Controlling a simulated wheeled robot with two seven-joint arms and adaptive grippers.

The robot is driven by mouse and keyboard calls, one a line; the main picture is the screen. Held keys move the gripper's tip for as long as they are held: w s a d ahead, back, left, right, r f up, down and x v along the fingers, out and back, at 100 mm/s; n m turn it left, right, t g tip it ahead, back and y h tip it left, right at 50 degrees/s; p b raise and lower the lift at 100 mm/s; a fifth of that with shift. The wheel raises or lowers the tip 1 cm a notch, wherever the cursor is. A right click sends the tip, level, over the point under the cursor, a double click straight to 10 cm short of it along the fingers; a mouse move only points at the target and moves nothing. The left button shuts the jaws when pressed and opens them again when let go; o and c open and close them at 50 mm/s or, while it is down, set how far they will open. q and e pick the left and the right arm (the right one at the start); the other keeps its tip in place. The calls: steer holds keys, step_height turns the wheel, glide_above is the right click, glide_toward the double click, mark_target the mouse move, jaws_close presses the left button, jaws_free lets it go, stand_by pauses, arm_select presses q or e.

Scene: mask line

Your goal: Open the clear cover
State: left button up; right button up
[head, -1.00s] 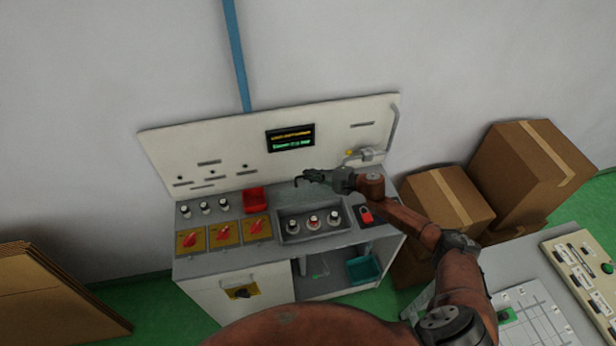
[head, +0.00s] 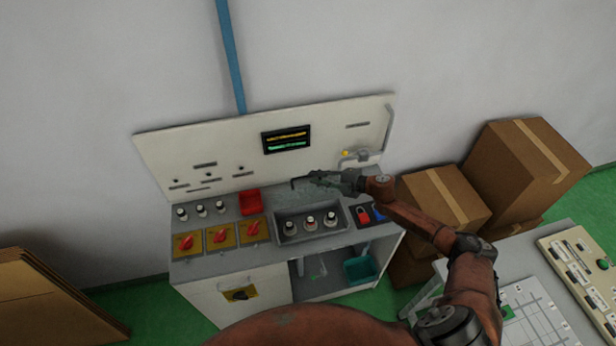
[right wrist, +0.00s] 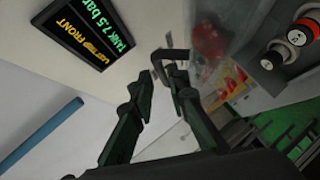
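The clear cover (right wrist: 232,25) is a see-through panel in the right wrist view, with a red shape showing blurred through it. In the head view it is a faint grey pane (head: 288,192) that seems raised behind the button tray (head: 280,229). Its dark bent handle (right wrist: 172,51) is just beyond my right fingertips; the handle also shows in the head view (head: 296,181). My right gripper (right wrist: 162,75) has a gap between its fingers and nothing clearly clamped. It reaches in from the right in the head view (head: 318,178). My left gripper is out of view.
The console's back panel (head: 215,145) with its display (head: 286,142) stands close behind the gripper. Cardboard boxes (head: 445,198) and a second table (head: 530,310) stand at the right.

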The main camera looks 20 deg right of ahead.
steer(key=v, duration=0.7)
steer(key=shift+s+r, duration=0.1)
steer(key=shift+r, duration=0.05)
